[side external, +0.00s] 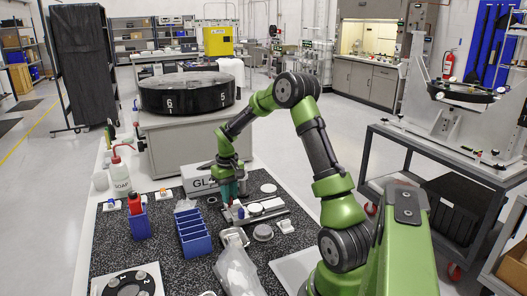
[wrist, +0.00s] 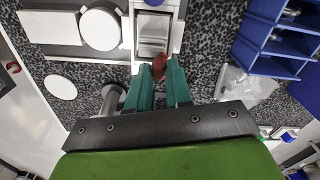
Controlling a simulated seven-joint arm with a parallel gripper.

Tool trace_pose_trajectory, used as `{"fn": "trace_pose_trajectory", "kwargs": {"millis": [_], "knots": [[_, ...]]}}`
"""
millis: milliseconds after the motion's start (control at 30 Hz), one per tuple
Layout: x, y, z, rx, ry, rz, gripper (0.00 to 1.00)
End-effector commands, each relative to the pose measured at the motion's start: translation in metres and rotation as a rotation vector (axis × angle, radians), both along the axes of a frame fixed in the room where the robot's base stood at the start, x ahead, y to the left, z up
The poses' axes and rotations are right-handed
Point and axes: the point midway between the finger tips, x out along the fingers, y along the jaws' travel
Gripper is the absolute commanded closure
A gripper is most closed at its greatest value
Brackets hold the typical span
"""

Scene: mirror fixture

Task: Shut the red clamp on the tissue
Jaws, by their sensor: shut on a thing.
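The red clamp (wrist: 158,66) shows in the wrist view as a small red piece between my gripper's teal fingertips (wrist: 159,74). My gripper is shut on it, at the near end of a grey-white block. A pale piece that looks like the tissue (wrist: 152,24) lies on that block; its edges are hard to tell. In the side view my gripper (side external: 232,194) points down at the fixture (side external: 270,211) on the speckled mat. The clamp and tissue are too small to make out there, and the fingers hide part of the fixture.
A white disc (wrist: 100,29) sits on the fixture beside the block. A blue rack (side external: 193,238), a blue bin with a red-topped item (side external: 139,223), a white box (side external: 199,180) and a clear plastic bag (side external: 238,270) stand around it. Some speckled mat (side external: 165,262) is bare.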

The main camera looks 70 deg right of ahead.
Motion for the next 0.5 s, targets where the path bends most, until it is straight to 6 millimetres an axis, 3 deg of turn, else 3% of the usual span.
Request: {"fn": "trace_pose_trajectory", "kwargs": {"millis": [167, 200, 333, 500], "knots": [[0.0003, -0.0003, 0.0009, -0.001, -0.002, -0.003, 1.00], [0.0003, -0.0004, 0.0009, -0.001, -0.002, -0.003, 0.74], [0.0003, -0.0003, 0.0007, 0.000, -0.001, -0.004, 0.55], [0.0002, -0.0002, 0.0004, 0.000, -0.001, -0.004, 0.55]]}}
